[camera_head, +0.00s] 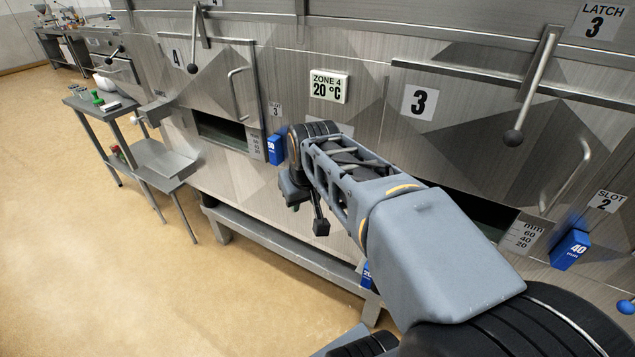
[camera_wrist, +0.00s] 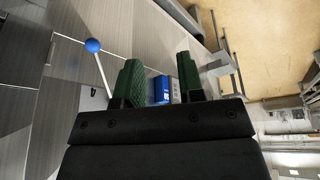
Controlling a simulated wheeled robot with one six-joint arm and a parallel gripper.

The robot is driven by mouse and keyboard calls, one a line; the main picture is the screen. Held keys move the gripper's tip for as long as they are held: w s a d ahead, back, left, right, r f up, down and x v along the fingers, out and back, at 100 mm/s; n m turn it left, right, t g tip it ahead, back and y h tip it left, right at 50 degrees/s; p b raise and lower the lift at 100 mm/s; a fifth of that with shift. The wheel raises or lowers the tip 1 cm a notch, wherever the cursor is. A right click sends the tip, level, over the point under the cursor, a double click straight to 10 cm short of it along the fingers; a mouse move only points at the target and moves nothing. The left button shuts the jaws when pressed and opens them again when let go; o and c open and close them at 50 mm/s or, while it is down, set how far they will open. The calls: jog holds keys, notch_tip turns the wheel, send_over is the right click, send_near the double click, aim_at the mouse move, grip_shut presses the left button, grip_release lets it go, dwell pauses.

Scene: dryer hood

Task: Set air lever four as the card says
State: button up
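A lever with a blue ball knob and pale rod (camera_wrist: 93,45) stands out from the steel front at the upper left of the wrist view. I cannot read a number on it. In the head view my arm hides the panel below the "ZONE 4 20 °C" sign (camera_head: 329,86). A blue block card marked "50 mm" (camera_head: 275,149) hangs beside the scale near slot 3. A blue block (camera_wrist: 161,90) shows between the fingers in the wrist view, in the background. My gripper (camera_wrist: 158,80) has its two green fingers apart with nothing held. In the head view its fingers are mostly hidden.
Black-knobbed latch levers (camera_head: 513,137) hang over hatches 3 and 4. A "40 mm" blue card (camera_head: 570,250) is at right, above another blue ball (camera_head: 626,306) at the picture edge. A steel side table (camera_head: 93,104) stands left. The tan floor (camera_head: 90,230) is open.

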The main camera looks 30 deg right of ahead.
jog(key=w+d+r+m+h+b, duration=0.1)
jog(key=w+d+r, duration=0.1)
jog(key=w+d, duration=0.35)
jog(key=w+d+r+b, duration=0.1)
jog(key=w+d, duration=0.1)
jog(key=d, duration=0.7)
jog(key=x, duration=1.1)
jog(key=shift+d+b, duration=0.3)
jog(key=shift+x, duration=0.9)
grip_shut()
